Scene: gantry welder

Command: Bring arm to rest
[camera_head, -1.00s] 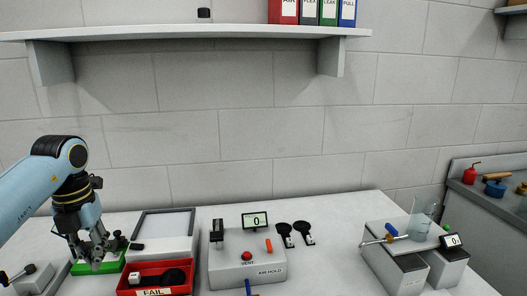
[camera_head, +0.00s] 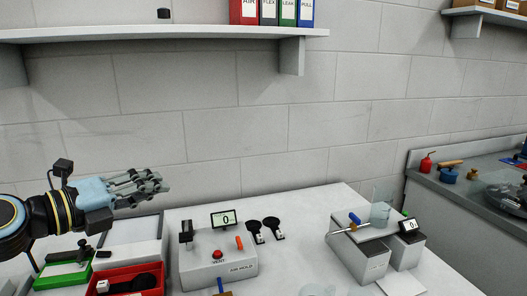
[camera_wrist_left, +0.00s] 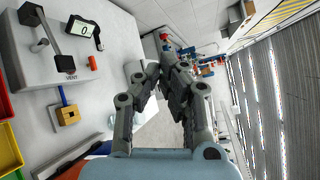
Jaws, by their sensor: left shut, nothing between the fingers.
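My left gripper (camera_head: 150,187) is raised above the bench at the left of the head view, pointing right. It is shut and empty, and nothing touches its fingers. In the left wrist view its fingers (camera_wrist_left: 172,85) come together in front of the open room. My left arm comes in from the left edge of the head view. My right gripper is not in view.
Below it are a green tray (camera_head: 48,282) and a red bin (camera_head: 108,277). The air hold box (camera_head: 222,268) with a display stands to their right. A scale and beaker station (camera_head: 362,254) is farther right. A wall shelf (camera_head: 150,31) hangs above.

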